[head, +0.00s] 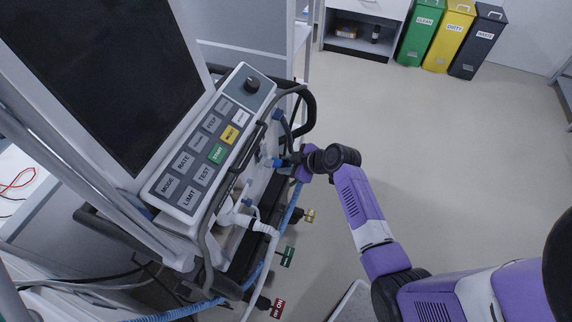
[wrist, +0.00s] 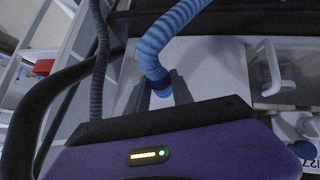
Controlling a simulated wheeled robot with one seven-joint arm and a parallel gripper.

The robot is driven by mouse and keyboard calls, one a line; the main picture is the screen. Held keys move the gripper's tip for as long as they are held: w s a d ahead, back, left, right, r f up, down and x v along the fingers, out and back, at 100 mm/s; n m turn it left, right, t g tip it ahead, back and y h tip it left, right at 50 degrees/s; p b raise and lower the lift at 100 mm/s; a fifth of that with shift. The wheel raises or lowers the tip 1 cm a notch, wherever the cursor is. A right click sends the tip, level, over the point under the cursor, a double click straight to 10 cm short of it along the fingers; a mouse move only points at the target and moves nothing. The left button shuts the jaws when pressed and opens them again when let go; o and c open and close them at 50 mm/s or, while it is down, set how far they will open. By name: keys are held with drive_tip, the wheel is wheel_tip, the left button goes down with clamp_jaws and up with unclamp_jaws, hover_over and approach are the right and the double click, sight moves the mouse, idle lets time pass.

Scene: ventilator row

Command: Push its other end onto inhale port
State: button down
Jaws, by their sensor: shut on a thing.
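My gripper (head: 284,163) is shut on the dark blue end cuff of the light blue ribbed hose (head: 291,208), beside the ventilator's side below the key panel. In the wrist view, the cuff (wrist: 160,86) sits between my two grey fingers (wrist: 158,92), and the hose (wrist: 165,32) arches up and away. In the head view, the cuff points left at the ventilator (head: 190,165), close to a pale fitting. I cannot tell whether they touch. No label shows which port is the inhale one. The hose's far part runs down to the lower left.
A dark rail (head: 309,108) curves around the ventilator's right side. White elbow fittings (head: 262,228) stick out below the panel. Bins (head: 448,36) stand far back. The floor on the right is clear.

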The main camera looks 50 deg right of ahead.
drive_tip(key=c, duration=1)
unclamp_jaws()
drive_tip(key=shift+c, duration=0.2)
drive_tip(key=v, duration=0.7)
drive_tip(key=shift+s+r, duration=0.3)
drive_tip(key=shift+d, duration=0.1)
